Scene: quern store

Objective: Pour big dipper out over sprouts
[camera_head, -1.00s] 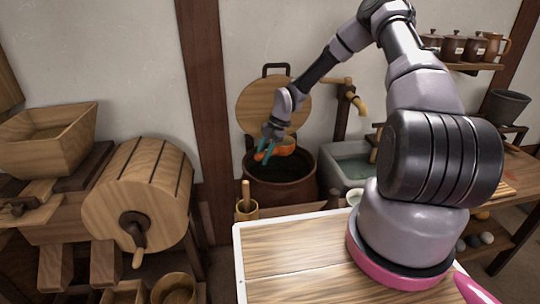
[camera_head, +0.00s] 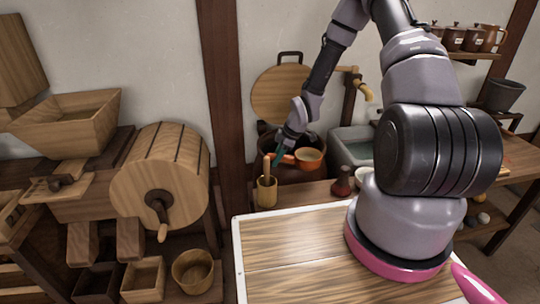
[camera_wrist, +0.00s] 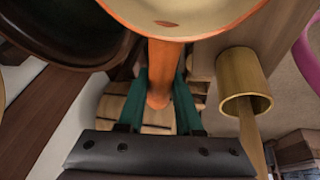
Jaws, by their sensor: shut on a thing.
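The big dipper is an orange cup with a pale inside and an orange handle. In the head view the dipper (camera_head: 310,158) is in front of the dark pot (camera_head: 266,138), roughly level. My gripper (camera_head: 282,160) is shut on its handle. In the wrist view the green fingers of my gripper (camera_wrist: 160,85) stand either side of the handle, and the dipper (camera_wrist: 185,20) cup fills the top edge. I cannot tell how full it is. I cannot make out the sprouts; a small pale bowl (camera_head: 361,176) is partly hidden behind my arm.
A wooden holder (camera_head: 266,190) with an upright tool stands just left of the dipper, close to my gripper. A red-brown bottle (camera_head: 342,182) stands to the right. A stone basin (camera_head: 350,150) with a tap is behind. A wooden drum (camera_head: 160,185) is at left.

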